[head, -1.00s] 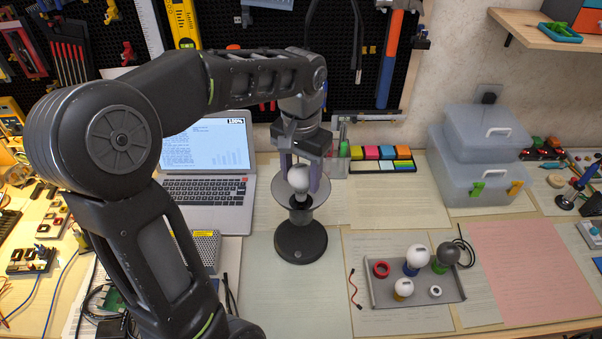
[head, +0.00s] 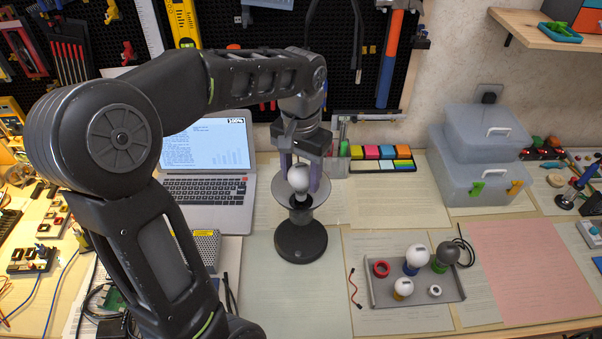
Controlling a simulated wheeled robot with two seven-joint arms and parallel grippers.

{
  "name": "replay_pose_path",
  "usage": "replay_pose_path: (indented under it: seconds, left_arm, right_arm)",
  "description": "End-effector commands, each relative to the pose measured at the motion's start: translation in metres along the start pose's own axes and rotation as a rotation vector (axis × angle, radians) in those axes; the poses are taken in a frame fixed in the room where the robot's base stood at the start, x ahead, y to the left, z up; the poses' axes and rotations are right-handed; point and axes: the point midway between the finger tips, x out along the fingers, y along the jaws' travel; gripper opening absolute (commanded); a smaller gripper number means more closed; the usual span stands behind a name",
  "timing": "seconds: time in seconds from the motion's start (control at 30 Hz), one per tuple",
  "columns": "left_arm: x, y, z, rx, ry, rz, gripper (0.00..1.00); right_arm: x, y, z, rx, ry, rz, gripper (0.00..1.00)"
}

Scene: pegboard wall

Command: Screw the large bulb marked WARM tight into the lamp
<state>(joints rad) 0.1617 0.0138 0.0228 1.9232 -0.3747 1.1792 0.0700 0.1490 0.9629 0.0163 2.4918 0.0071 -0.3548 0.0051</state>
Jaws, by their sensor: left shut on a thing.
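The lamp (head: 301,241) stands on the table, with a round black base, a short stem and a wide translucent dish-shaped shade. A white bulb (head: 299,179) is upright over the lamp's middle, its lower end at the socket. How deep it sits, and any marking on it, I cannot make out. My left gripper (head: 303,174) points down from above and is shut on this bulb, one finger on each side. My right gripper is not in view.
A grey tray (head: 380,296) at the front right holds several bulbs, a red ring (head: 381,268) and a small white ring. A laptop (head: 208,180) stands left of the lamp. Sticky notes (head: 380,158) and clear storage boxes (head: 478,175) are behind right. Paper sheets cover the table.

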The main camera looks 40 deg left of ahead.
Motion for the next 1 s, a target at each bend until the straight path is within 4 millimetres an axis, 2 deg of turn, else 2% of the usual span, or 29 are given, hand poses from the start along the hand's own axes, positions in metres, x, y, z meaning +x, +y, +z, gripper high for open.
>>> replay_pose_path:
  seconds: [1.0]
  left_arm:
    - [0.018, 0.0, 0.0, 0.0, 0.0, 0.0, 0.14]
  right_arm:
    - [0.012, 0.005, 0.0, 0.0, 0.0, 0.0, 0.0]
